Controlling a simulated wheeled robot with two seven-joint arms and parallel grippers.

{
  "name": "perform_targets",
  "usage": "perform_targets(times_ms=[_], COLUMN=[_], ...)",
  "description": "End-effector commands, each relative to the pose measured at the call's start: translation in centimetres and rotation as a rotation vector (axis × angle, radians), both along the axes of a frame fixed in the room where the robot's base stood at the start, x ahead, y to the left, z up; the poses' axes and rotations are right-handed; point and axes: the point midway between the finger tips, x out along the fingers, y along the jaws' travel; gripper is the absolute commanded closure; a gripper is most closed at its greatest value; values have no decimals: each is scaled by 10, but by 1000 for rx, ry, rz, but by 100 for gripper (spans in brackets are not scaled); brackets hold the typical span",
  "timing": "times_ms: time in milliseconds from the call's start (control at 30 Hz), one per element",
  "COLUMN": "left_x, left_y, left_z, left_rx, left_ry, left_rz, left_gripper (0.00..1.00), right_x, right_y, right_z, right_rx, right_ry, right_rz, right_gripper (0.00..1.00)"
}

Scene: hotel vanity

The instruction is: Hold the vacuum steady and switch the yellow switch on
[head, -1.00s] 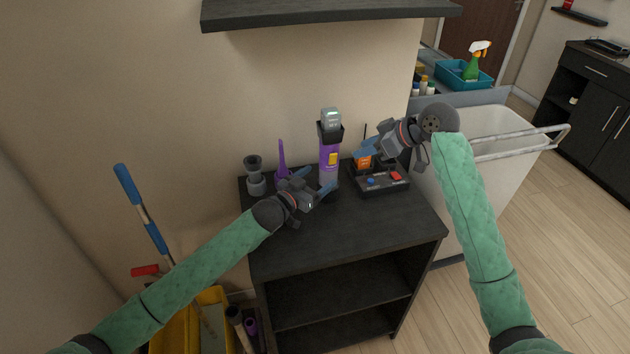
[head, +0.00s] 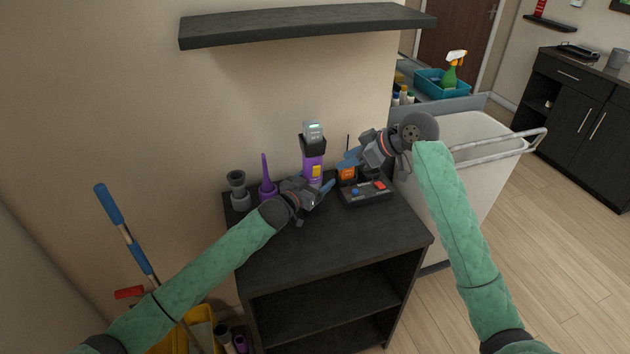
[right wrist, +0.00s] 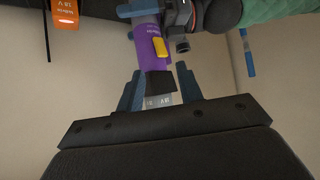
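The purple vacuum (head: 313,160) stands upright on the black cabinet top, with a grey battery end on top and a yellow switch (head: 317,171) on its body. My left gripper (head: 320,192) is at its lower body, its blue fingers on either side; it looks shut on it. The lower end is hidden by this gripper. My right gripper (head: 348,159) is to the right of the vacuum, open and empty. In the right wrist view the yellow switch (right wrist: 160,47) faces the camera, and the battery end shows between the spread fingertips (right wrist: 158,84), farther off.
A grey nozzle (head: 238,190) and a purple nozzle (head: 267,180) stand left of the vacuum. A dark charger base (head: 365,194) with an orange battery (head: 346,174) stands right. A wall shelf (head: 310,25) hangs above. The cabinet's front top (head: 330,250) is clear.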

Motion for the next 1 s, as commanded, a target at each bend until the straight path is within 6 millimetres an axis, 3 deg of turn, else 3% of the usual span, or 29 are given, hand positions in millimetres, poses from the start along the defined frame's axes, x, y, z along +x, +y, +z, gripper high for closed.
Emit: perform_targets(times_ms=[33, 267, 300, 467, 1000], left_x=[0, 0, 0, 0, 0], left_y=[0, 0, 0, 0, 0], left_z=[0, 0, 0, 0, 0], left_rx=[0, 0, 0, 0, 0], left_ry=[0, 0, 0, 0, 0], left_rz=[0, 0, 0, 0, 0], left_gripper=[37, 82, 85, 85, 85], right_x=[0, 0, 0, -1, -18], right_y=[0, 0, 0, 3, 43], right_z=[0, 0, 0, -5, -67], right_rx=[0, 0, 0, 11, 253], right_ry=[0, 0, 0, -6, -200], right_rz=[0, 0, 0, -15, -325], right_gripper=[64, 64, 68, 99, 100])
